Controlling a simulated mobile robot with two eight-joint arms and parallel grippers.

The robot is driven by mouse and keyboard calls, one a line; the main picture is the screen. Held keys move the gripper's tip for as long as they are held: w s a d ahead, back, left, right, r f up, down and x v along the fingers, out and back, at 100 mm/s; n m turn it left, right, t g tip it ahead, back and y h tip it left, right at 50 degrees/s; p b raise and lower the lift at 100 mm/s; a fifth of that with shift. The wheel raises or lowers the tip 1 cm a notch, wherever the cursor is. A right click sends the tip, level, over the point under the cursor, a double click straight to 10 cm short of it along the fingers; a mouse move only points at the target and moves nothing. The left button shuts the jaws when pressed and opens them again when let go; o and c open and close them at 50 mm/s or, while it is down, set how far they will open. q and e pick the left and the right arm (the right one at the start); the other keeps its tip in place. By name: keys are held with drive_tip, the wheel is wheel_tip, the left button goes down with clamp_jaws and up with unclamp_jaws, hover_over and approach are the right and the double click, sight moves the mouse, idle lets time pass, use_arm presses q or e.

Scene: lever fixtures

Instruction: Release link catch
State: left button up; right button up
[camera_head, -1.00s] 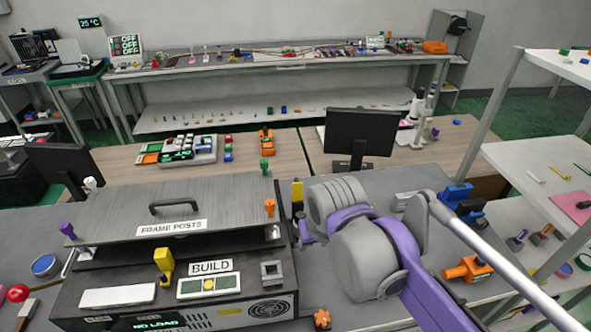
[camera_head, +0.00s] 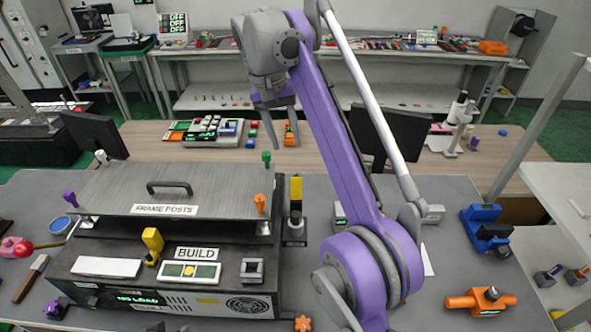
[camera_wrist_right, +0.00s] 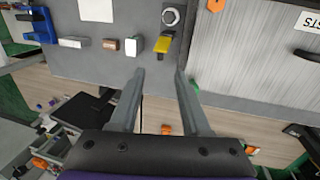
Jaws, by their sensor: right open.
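No part in view is labelled as the link catch. A yellow lever (camera_head: 296,190) with a dark base stands just right of the machine with the FRAME POSTS lid (camera_head: 125,185). In the right wrist view this yellow lever (camera_wrist_right: 163,44) lies just beyond the fingertips, apart from them. A second yellow lever (camera_head: 152,240) stands on the machine's front deck, left of the BUILD label. My right gripper (camera_head: 286,143) is open and empty, pointing down behind the first yellow lever; it also shows in the right wrist view (camera_wrist_right: 160,75). My left gripper is not in view.
An orange knob (camera_head: 259,203) and a green knob (camera_head: 266,158) stand at the lid's right edge. A dark monitor (camera_head: 392,132) stands behind my right arm. A blue fixture (camera_head: 484,225) and an orange fixture (camera_head: 480,300) sit at right.

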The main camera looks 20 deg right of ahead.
sight(296, 177)
drive_tip(key=f+b, duration=0.1)
drive_tip(key=f, duration=0.2)
drive_tip(key=d+f+b, duration=0.1)
drive_tip(key=f, duration=0.2)
drive_tip(key=f+b, duration=0.1)
drive_tip(key=f, duration=0.2)
drive_tip(key=shift+s+d, duration=0.3)
drive_tip(key=shift+s, duration=0.1)
drive_tip(key=shift+w+d+f, duration=0.1)
drive_tip(key=shift+f, duration=0.4)
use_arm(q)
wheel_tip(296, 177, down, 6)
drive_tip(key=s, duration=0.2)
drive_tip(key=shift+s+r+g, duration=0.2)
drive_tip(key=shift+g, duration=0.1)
